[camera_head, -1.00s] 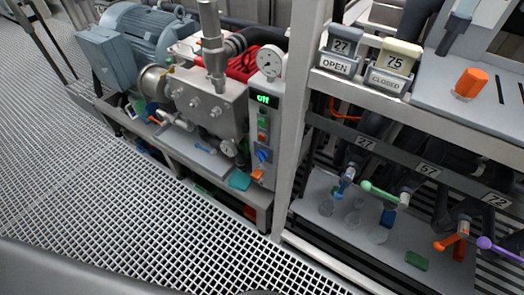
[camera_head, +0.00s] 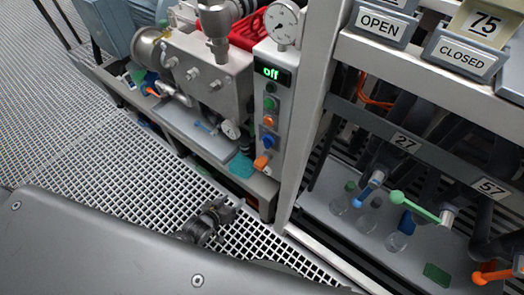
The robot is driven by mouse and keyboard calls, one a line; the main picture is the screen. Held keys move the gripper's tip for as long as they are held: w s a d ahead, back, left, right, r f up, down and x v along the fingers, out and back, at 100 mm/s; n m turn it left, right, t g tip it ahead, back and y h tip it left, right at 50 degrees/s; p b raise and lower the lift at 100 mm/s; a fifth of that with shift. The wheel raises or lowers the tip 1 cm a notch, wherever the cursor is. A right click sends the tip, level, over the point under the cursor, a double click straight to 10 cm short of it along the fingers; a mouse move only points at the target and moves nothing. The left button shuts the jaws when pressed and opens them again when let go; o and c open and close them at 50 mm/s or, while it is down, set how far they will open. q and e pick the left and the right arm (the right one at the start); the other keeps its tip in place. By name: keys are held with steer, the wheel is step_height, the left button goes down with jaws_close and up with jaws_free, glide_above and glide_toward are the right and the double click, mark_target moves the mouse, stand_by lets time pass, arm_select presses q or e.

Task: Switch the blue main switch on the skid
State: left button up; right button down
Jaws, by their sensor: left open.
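The blue main switch (camera_head: 268,142) is a small blue knob on the front of the narrow grey control panel (camera_head: 283,114). The panel's lit green display (camera_head: 272,73) reads "off". Green and orange controls sit above the blue switch, and an orange one (camera_head: 261,162) sits below it. My left gripper (camera_head: 236,208) is dark, open and empty. It appears over the floor grating, below and left of the panel, and apart from the switch. My right gripper is not in view.
A pressure gauge (camera_head: 284,24) tops the panel. A white post (camera_head: 317,120) stands just right of it. The pump block (camera_head: 208,75) and its metal ledge (camera_head: 208,143) are on the left. Valves with coloured handles (camera_head: 415,206) are on the right. The grating (camera_head: 60,130) is clear at left.

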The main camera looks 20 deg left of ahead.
arm_select(q)
steer(key=w+d+r+t+h+b, duration=0.2)
steer(key=w+r+t, duration=0.15)
steer(key=r, duration=0.75)
steer(key=t+h+b, duration=0.1)
steer(key=t+h, duration=0.1)
glide_toward(263, 142)
steer(key=shift+n, duration=0.3)
steer(key=x, duration=0.8)
steer(key=shift+w+r+b, duration=0.1)
steer(key=shift+w+b, duration=0.15)
steer(key=shift+b, duration=0.15)
steer(key=shift+w+d, duration=0.2)
steer(key=shift+w, duration=0.2)
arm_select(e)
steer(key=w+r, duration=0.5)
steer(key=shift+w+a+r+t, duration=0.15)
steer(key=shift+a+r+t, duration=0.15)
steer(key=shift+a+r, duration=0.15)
arm_select(q)
steer(key=c, duration=1)
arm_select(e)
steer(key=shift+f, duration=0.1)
